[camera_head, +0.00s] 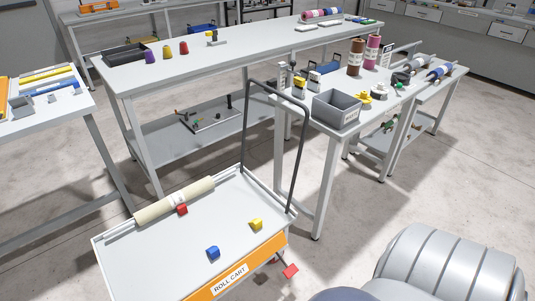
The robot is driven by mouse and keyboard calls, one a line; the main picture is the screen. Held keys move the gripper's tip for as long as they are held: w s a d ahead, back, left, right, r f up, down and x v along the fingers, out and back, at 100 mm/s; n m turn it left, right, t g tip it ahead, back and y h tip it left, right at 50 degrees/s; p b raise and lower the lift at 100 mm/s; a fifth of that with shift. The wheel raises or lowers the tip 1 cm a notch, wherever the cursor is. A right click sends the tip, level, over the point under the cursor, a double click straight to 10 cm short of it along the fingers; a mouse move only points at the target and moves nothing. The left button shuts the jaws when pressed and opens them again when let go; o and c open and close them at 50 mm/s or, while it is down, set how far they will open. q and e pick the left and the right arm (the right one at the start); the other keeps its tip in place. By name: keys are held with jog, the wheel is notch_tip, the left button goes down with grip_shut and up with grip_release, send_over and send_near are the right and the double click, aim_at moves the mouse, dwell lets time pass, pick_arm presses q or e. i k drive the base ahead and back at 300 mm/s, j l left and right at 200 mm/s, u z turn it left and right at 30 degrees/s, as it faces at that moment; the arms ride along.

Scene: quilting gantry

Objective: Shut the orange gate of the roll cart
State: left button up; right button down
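The roll cart (190,240) stands at the lower middle, with a light grey deck and a dark hoop handle (299,155) at its far end. An orange panel (262,256) with a white ROLL CART label (229,279) runs along its near right edge; the bottom of the frame cuts it off. I cannot tell whether this panel is the gate, or how far the gate stands open. A small red piece (290,271) shows just outside the panel by a thin dark rod. Neither of my grippers is in view.
A cream roll (155,205), a red block (182,209), a blue block (213,252) and a yellow block (256,224) lie on the cart. A table with a grey bin (336,110) stands behind it. Bare floor (355,230) lies to its right.

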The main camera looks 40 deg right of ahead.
aim_at(220, 283)
jog(key=l, duration=0.7)
jog(key=l+u, duration=0.15)
jog(key=l, duration=0.55)
jog(key=k+l, duration=0.1)
jog(key=l, duration=0.6)
jog(key=l+u, duration=0.1)
jog(key=l, duration=0.6)
jog(key=k+l, duration=0.1)
jog(key=l, duration=0.55)
jog(key=k+l+u, duration=0.15)
jog(key=l, duration=0.55)
